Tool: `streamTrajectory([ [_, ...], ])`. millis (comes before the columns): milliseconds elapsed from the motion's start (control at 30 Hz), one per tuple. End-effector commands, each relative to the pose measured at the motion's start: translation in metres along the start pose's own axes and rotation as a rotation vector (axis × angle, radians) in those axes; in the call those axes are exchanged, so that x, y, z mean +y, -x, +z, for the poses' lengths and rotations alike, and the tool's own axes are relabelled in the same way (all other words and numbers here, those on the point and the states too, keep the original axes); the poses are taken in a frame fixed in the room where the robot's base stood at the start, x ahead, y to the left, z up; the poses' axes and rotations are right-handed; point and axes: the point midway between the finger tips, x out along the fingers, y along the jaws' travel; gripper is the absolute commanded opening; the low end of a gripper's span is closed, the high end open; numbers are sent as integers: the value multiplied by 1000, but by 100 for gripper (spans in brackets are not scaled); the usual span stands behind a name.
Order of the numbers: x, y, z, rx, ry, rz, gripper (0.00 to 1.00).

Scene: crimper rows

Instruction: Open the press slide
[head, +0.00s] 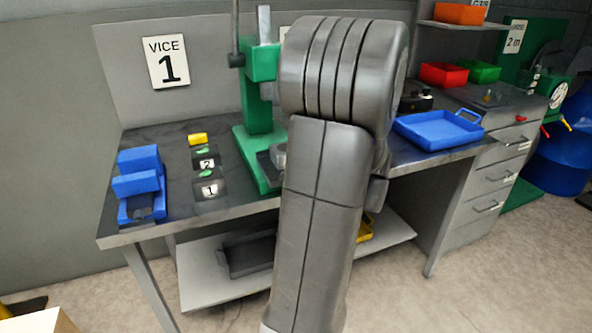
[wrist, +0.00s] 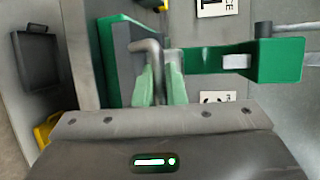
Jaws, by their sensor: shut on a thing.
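The green press (head: 259,62) stands on the bench, partly hidden behind my arm in the head view. Its grey slide (head: 267,165) shows at the base, beside my arm. In the wrist view the press (wrist: 275,60) lies sideways, with the dark slide (wrist: 122,66) near its green base. A grey bent handle (wrist: 148,46) stands out from the slide. My gripper (wrist: 160,82) has its pale green fingers shut on the handle, which runs down between them. The head view hides the fingers behind my arm.
A blue vice (head: 138,184) and black blocks numbered 1 (head: 209,186) and 2 (head: 205,160) stand left of the press. A blue tray (head: 440,129) lies to the right. A dark tray (head: 248,255) is on the lower shelf.

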Motion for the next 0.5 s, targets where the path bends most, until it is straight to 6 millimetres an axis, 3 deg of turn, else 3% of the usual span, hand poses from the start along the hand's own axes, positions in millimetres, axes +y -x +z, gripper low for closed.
streamTrajectory([
  [133,1,0,0,-1,-1,2,0],
  [200,1,0,0,-1,-1,2,19],
  [500,0,1,0,0,0,0,19],
])
